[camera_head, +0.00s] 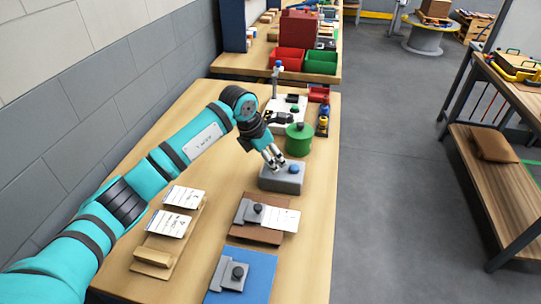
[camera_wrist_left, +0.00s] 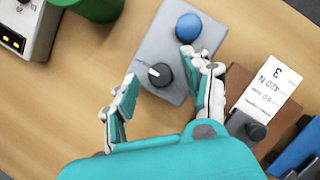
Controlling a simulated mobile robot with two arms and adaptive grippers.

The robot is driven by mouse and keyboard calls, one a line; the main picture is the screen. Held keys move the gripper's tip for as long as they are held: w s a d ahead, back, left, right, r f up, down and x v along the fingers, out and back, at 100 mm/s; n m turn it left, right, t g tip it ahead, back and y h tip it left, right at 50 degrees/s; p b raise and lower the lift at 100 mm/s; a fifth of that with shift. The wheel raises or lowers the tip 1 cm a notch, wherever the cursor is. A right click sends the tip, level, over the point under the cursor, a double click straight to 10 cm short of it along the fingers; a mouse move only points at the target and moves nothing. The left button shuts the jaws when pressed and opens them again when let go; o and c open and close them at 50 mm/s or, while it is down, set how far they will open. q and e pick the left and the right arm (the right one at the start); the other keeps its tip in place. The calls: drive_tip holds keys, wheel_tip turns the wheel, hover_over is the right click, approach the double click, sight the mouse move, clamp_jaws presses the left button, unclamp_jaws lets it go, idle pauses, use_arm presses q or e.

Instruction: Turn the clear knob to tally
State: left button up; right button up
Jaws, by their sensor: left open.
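A grey box (camera_head: 284,183) stands on the bench with a blue button (camera_head: 295,169) on its top. In the left wrist view the box (camera_wrist_left: 182,28) carries a dark round knob (camera_wrist_left: 161,75) with a white pointer mark, beside the blue button (camera_wrist_left: 188,27). The pointer faces the upper left of that picture; no scale or lettering is readable. My left gripper (camera_head: 275,161) is over the box, fingers downward. In the wrist view its open fingers (camera_wrist_left: 162,68) are spread on either side of the knob, apparently not touching it. In the head view the fingers hide the knob.
A green round container (camera_head: 299,140) stands just behind the box. Nearer are a brown block with a card (camera_head: 265,234), a blue plate (camera_head: 260,271) and a wooden card rack (camera_head: 152,257). A white device (camera_head: 284,125) stands farther back. A grey wall runs along the left.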

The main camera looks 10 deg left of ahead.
use_arm(q)
clamp_jaws()
idle(0.4)
